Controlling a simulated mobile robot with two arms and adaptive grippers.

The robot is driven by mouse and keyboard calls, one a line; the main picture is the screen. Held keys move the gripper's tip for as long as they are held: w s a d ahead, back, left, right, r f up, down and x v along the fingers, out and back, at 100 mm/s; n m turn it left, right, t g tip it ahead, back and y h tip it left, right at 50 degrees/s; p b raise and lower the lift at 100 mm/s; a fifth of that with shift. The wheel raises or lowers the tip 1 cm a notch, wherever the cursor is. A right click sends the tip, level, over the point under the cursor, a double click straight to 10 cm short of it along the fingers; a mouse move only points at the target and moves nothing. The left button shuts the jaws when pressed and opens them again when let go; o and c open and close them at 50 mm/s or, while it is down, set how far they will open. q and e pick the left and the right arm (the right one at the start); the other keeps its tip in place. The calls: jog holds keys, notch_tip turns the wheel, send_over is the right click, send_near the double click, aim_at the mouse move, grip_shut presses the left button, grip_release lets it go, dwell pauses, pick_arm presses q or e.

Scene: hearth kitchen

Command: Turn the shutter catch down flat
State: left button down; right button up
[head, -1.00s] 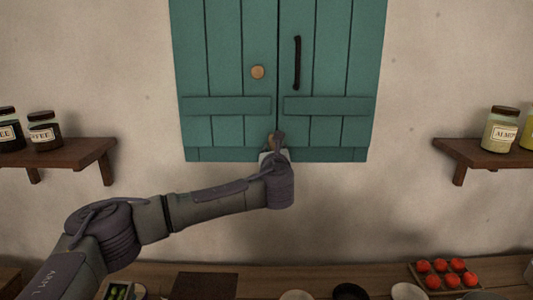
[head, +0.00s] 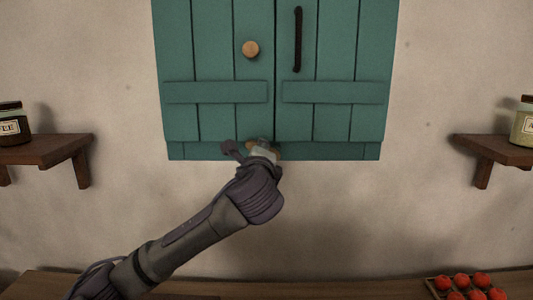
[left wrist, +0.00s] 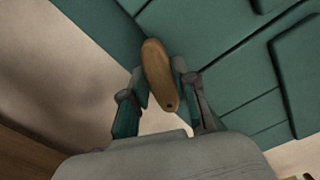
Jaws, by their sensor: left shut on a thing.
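The shutter catch is an oblong wooden piece (left wrist: 159,72) at the bottom of the green shutters (head: 340,120). In the left wrist view it lies between the two fingers of my left gripper (left wrist: 162,84), with a small dark hole near its lower end. In the head view my left gripper (head: 258,148) is at the shutters' bottom edge by the middle seam, shut on the catch and rolled to a slant. Only bits of tan wood show around the fingers there, so the catch's exact angle is hard to tell. My right gripper is out of view.
A round wooden knob (head: 251,49) and a black bar handle (head: 298,40) are on the shutters above. Shelves with jars stand at left (head: 40,150) and right (head: 497,150). A crate of red fruit (head: 427,284) is on the counter. The wall below the shutters is clear.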

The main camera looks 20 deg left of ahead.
pick_arm(q)
jog(key=n, duration=0.1)
jog(key=f+n+b, duration=0.1)
jog(key=n, duration=0.1)
jog(key=n+b, duration=0.1)
jog(key=shift+a+f+n, duration=0.15)
jog(key=shift+f+n, duration=0.15)
jog(key=shift+f, duration=0.05)
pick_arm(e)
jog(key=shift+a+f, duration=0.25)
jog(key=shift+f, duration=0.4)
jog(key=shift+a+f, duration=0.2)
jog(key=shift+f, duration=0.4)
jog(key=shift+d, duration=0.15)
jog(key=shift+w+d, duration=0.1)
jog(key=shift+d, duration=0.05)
pick_arm(q)
jog(key=c, duration=0.9)
grip_release()
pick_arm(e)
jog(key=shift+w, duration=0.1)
